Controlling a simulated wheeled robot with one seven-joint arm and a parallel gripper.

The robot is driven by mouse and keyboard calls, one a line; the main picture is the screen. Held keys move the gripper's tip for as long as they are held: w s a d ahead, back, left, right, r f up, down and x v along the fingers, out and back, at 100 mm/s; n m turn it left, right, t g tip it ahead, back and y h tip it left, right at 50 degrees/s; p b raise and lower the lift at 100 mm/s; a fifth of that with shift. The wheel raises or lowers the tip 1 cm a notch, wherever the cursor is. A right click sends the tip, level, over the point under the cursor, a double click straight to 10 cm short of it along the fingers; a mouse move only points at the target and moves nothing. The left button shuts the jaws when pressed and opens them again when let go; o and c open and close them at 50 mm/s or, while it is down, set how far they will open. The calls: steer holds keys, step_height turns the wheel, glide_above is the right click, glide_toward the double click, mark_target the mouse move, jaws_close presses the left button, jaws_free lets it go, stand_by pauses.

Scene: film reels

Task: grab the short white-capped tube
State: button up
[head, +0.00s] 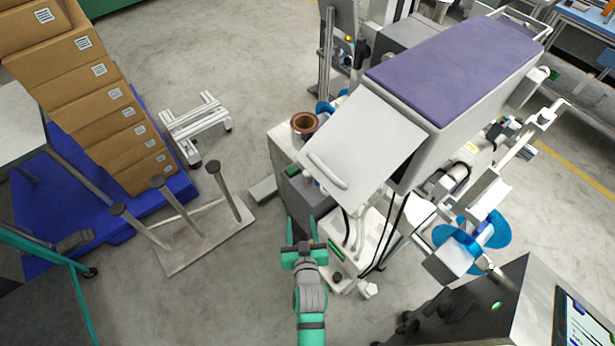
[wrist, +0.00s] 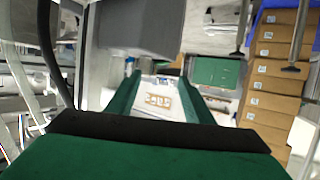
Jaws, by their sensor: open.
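My gripper (head: 303,226) is at the lower middle of the head view, beside the left side of the white and grey machine (head: 345,240). In the wrist view its two green fingers (wrist: 160,80) are apart, and nothing is held between them. A pale surface with a small tan marking (wrist: 158,100) shows beyond the fingers. I cannot pick out the short white-capped tube with certainty in either view. It may be hidden by the machine or too small to tell.
A brown roll (head: 304,123) sits on the machine's left part. Blue reels (head: 458,238) are at its right. A metal stand with upright posts (head: 205,237) is left of my gripper. Stacked cartons (head: 110,100) stand on a blue pallet (head: 60,215). Grey floor is open between.

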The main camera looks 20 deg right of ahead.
glide_toward(307, 179)
steer(key=w, duration=0.1)
steer(key=x, duration=0.4)
steer(key=shift+w+d+f, duration=0.15)
steer(key=shift+w+f, duration=0.1)
steer(key=shift+f, duration=0.05)
steer(key=shift+x, duration=3.1)
steer(key=shift+d+r, duration=0.1)
steer(key=shift+d, duration=0.1)
steer(key=c, duration=1.1)
steer(key=shift+c, duration=0.2)
